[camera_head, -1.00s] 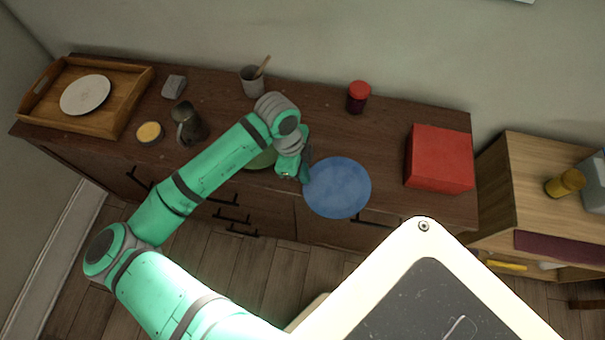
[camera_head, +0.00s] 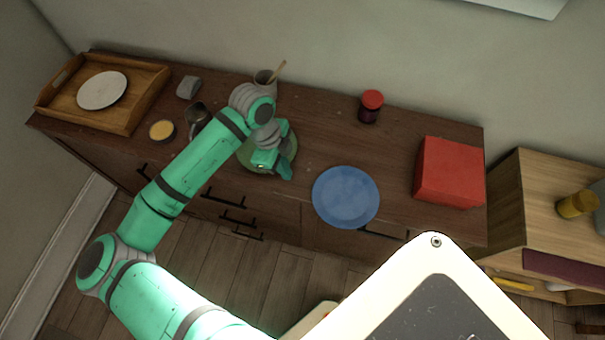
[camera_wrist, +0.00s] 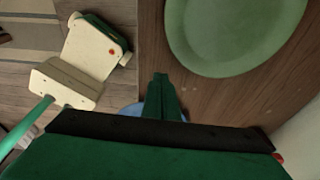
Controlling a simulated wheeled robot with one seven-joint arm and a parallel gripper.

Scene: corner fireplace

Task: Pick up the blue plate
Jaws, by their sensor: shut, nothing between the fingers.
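The blue plate (camera_head: 346,197) lies on the dark wooden cabinet top near its front edge. In the wrist view a small part of the blue plate (camera_wrist: 133,111) shows beside my fingers, and the rest is hidden behind my gripper. My gripper (camera_head: 286,172) is shut and empty, left of the blue plate and apart from it. In the wrist view my gripper's fingers (camera_wrist: 160,82) are together. A green plate (camera_head: 287,158) is partly hidden under my gripper; it also shows in the wrist view (camera_wrist: 235,35).
A red box (camera_head: 450,172) stands right of the blue plate, and a red-lidded jar (camera_head: 371,106) behind it. A cup (camera_head: 264,78), a dark pitcher (camera_head: 196,116) and a wooden tray (camera_head: 145,95) stand to the left. The cabinet top between blue plate and jar is clear.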

